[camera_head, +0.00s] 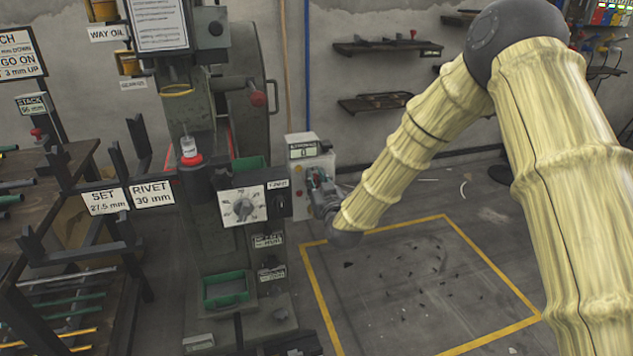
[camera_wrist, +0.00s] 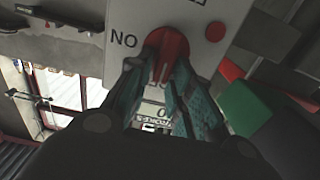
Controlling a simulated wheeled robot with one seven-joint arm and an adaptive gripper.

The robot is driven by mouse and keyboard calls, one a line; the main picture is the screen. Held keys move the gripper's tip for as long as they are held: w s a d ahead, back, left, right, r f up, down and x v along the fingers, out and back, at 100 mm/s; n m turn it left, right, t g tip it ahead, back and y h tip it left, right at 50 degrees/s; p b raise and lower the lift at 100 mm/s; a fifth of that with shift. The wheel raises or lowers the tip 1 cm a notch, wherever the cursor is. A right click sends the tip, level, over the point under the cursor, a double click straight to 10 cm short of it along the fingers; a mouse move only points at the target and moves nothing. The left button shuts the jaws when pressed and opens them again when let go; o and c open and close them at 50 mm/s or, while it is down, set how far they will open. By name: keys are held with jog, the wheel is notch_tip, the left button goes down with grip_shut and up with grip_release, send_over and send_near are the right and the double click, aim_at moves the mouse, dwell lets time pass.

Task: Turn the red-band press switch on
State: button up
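The press (camera_head: 200,130) with a red ring on its ram stands left of centre in the head view. A pale switch box (camera_head: 298,207) is mounted on its right side. My gripper (camera_head: 318,178) is at the front of this box and hides its switch in that view. In the wrist view a red switch knob (camera_wrist: 166,44) sits on the pale panel, beside an upside-down "ON" label (camera_wrist: 123,40). The teal fingers of my gripper (camera_wrist: 163,80) straddle the knob's handle. I cannot tell whether both fingers press on it.
A dial panel (camera_head: 242,206) is left of the switch box, and a green tray (camera_head: 226,289) is below. A dark rack (camera_head: 60,215) with rods stands at the left. Floor inside the yellow outline (camera_head: 445,217) is mostly clear. A round red button (camera_wrist: 215,32) is near the knob.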

grip_shut()
jog(key=shift+d+m, duration=0.1)
jog(key=shift+m, duration=0.2)
jog(key=m, duration=0.3)
jog(key=shift+w+d+f+m, duration=0.1)
jog(key=shift+d+m, duration=0.2)
jog(key=shift+d, duration=0.05)
jog(key=shift+w+d+f+m+b, duration=0.1)
jog(key=shift+d+f+m+b, duration=0.25)
jog(key=shift+m, duration=1.9)
jog(key=shift+w+d+f+m+b, duration=0.1)
jog(key=shift+f+m+b, duration=0.3)
jog(key=shift+m, duration=1.9)
jog(key=shift+d+f+m+b, duration=0.25)
jog(key=shift+f+m+b, duration=0.15)
jog(key=shift+m, duration=1.85)
